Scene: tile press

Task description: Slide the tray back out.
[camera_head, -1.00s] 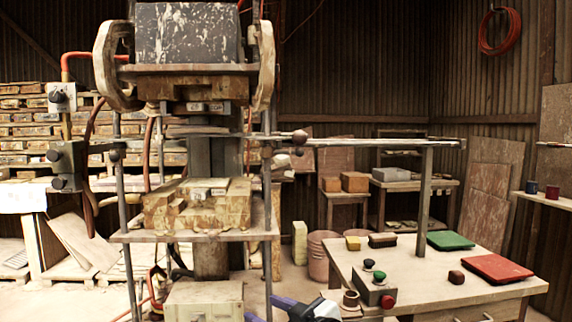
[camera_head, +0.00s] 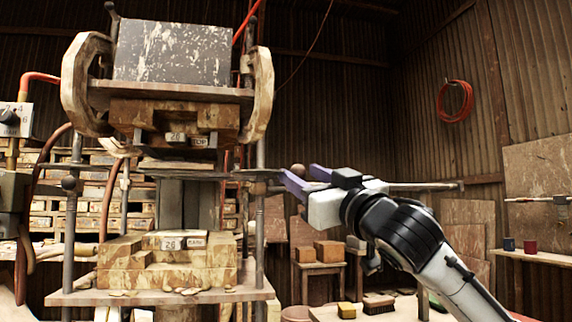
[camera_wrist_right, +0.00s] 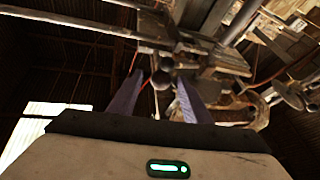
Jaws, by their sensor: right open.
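The tray (camera_head: 178,164) is a thin flat plate in the press, between the upper and lower mould blocks. A round brown knob (camera_head: 298,170) shows at the press's right side, by the rail. My right gripper (camera_head: 302,178) has its purple fingers apart, pointing left at the knob. In the right wrist view a dark round knob (camera_wrist_right: 161,80) shows between the open fingertips (camera_wrist_right: 156,88); I cannot tell if they touch it. My left gripper is not in view.
The upper mould (camera_head: 180,116) hangs over the tray and the lower mould (camera_head: 170,262) sits below. A rail (camera_head: 425,187) runs right from the press behind my right gripper. A worktable with a brush (camera_head: 378,303) is at the bottom right.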

